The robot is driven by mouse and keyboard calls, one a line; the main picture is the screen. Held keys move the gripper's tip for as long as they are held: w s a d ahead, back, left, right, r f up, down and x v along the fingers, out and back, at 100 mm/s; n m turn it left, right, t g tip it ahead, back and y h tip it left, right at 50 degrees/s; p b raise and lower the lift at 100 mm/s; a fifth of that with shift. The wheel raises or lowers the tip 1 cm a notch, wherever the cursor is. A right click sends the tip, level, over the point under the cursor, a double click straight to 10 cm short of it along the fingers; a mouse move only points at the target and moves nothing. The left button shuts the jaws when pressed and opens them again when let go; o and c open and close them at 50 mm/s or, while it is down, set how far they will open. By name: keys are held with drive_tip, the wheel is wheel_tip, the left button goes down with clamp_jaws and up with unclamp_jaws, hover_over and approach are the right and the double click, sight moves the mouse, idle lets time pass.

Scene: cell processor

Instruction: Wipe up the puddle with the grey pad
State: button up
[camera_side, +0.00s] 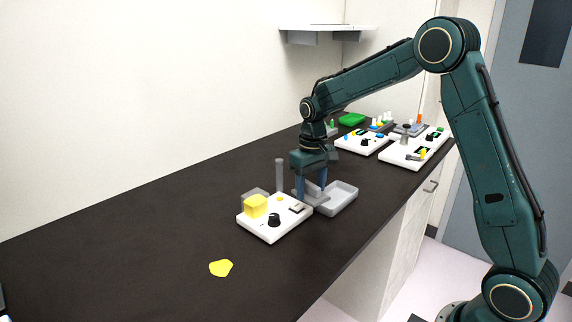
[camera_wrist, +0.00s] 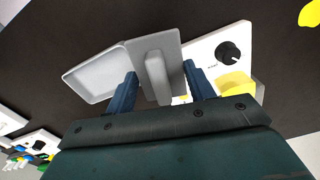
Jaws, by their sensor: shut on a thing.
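The yellow puddle (camera_side: 221,268) lies flat on the dark counter in the front left of the side view. Part of it shows in the top right corner of the wrist view (camera_wrist: 311,13). My gripper (camera_side: 312,195) points down at the shallow grey tray (camera_side: 345,201). In the wrist view my gripper (camera_wrist: 160,70) has its blue fingers on either side of the upright handle of the grey pad (camera_wrist: 168,46) and is shut on it. The pad overlaps the right part of the tray (camera_wrist: 88,86); whether it touches the tray floor I cannot tell.
A white device with a black knob (camera_side: 274,219) and a yellow block (camera_side: 255,206) stands close left of my gripper. A grey post (camera_side: 280,175) rises behind it. More white devices (camera_side: 414,150) stand farther back. The counter around the puddle is clear.

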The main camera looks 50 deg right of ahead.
sight(317, 201)
drive_tip(key=s, duration=0.1)
drive_tip(key=s+a+f+n, duration=0.1)
drive_tip(key=s+a+n, duration=0.1)
drive_tip(key=shift+s+f, duration=0.25)
drive_tip(key=shift+f, duration=0.05)
drive_tip(key=shift+w+a+r+m, duration=0.15)
drive_tip(key=shift+w+a+m, duration=0.25)
drive_tip(key=shift+w+a, duration=0.35)
drive_tip(key=w+a+r+m, duration=0.1)
drive_tip(key=w+a+m, duration=0.1)
drive_tip(key=a, duration=0.5)
drive_tip(key=w+a+r+m, duration=0.1)
drive_tip(key=w+a+m, duration=0.1)
drive_tip(key=a+m, duration=0.3)
drive_tip(key=w+a+r+m, duration=0.1)
drive_tip(key=a+m, duration=0.3)
drive_tip(key=a, duration=0.7)
drive_tip(key=shift+w+r, duration=0.15)
drive_tip(key=shift+w, duration=0.5)
drive_tip(key=shift+a, duration=0.1)
drive_tip(key=shift+f, duration=3)
